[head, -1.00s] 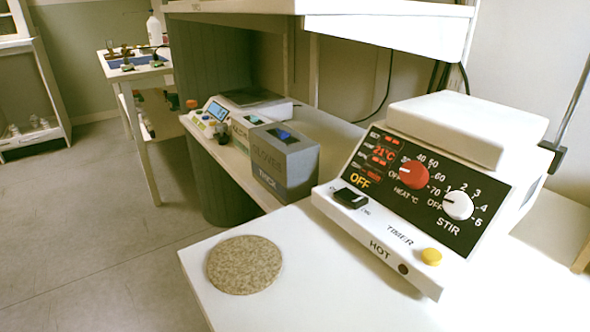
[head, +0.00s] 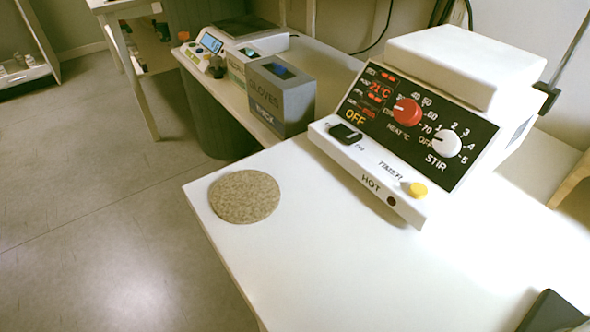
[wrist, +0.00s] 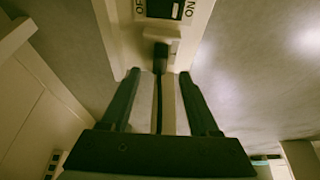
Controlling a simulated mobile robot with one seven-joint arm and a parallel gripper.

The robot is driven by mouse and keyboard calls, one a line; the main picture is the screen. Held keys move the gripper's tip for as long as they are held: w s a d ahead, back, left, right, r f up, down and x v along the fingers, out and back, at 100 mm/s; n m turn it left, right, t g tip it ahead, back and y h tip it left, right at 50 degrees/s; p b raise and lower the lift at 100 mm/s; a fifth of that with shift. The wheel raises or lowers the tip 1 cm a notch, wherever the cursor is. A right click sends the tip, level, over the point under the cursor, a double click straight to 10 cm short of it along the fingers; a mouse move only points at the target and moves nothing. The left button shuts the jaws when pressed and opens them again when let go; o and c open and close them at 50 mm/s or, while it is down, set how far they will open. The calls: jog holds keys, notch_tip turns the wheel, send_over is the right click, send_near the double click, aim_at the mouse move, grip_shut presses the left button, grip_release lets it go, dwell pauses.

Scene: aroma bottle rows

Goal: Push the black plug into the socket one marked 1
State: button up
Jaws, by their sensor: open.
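In the wrist view, a small black piece that looks like the black plug (wrist: 160,57) sits just beyond and between my fingertips. A dark cord-like line runs back from it between the fingers. My gripper (wrist: 159,76) is open, with one finger on each side and no visible contact. A pale block stands just above the plug, and I cannot tell whether the two are joined. No socket or number 1 can be made out in either view. In the head view, a dark shape at the lower right edge may be part of my arm.
The wrist view shows a pale panel with a black OFF/ON switch (wrist: 165,9) beyond the plug. In the head view, a white hotplate stirrer (head: 440,130), a round cork mat (head: 244,197) and a grey glove box (head: 281,95) stand around clear white tabletop (head: 370,270).

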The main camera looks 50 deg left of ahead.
jog(key=p+v, duration=0.3)
jog(key=v, duration=0.4)
jog(key=shift+r, duration=0.15)
